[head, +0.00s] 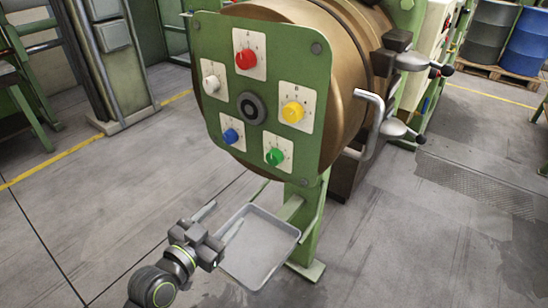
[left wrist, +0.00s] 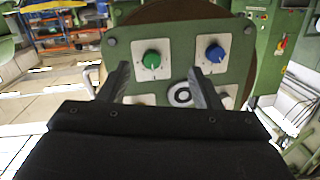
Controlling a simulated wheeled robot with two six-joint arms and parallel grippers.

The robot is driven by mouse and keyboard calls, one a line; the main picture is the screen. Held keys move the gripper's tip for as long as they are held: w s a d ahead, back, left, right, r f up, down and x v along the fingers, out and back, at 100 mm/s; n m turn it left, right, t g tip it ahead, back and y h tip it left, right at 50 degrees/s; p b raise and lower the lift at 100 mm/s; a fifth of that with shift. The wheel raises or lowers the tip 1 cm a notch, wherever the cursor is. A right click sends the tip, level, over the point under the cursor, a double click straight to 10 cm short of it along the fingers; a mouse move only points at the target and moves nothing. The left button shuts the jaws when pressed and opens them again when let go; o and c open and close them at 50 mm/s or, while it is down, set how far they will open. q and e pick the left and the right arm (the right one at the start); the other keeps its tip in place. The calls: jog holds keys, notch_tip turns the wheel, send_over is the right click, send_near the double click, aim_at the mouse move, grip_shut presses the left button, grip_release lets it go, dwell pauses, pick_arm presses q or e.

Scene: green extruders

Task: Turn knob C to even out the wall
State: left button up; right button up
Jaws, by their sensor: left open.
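A green panel (head: 222,120) carries red (head: 246,59), yellow (head: 292,112), green (head: 274,157), blue (head: 231,136) and white (head: 210,84) knobs on pale plates around a dark central ring. The plate letters are too small to read surely, so I cannot tell which knob is C. My left gripper (head: 220,221) is open and empty, below the panel and apart from it. In the left wrist view, the green knob (left wrist: 151,60) shows between the open fingers (left wrist: 159,68). The blue knob (left wrist: 215,54) shows right of them. My right gripper is not in view.
A shallow grey tray (head: 284,257) lies below the panel, beside a green support post (head: 309,228). A bent metal handle (head: 373,122) sticks out right of the panel. Blue and grey drums (head: 527,48) stand at the back right. The floor at left is clear.

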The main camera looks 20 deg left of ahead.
pick_arm(q)
notch_tip(320, 180, up, 4)
jog(key=d+t, duration=0.1)
jog(key=m+p, duration=0.1)
jog(key=p, duration=0.4)
send_near(272, 160)
jog(key=shift+h, duration=0.4)
jog(key=x, duration=0.8)
jog(key=shift+w+a+f, duration=0.1)
jog(key=shift+w+a, duration=0.05)
jog(key=shift+w, duration=0.15)
jog(key=shift+c, duration=0.5)
jog(key=c, duration=0.9)
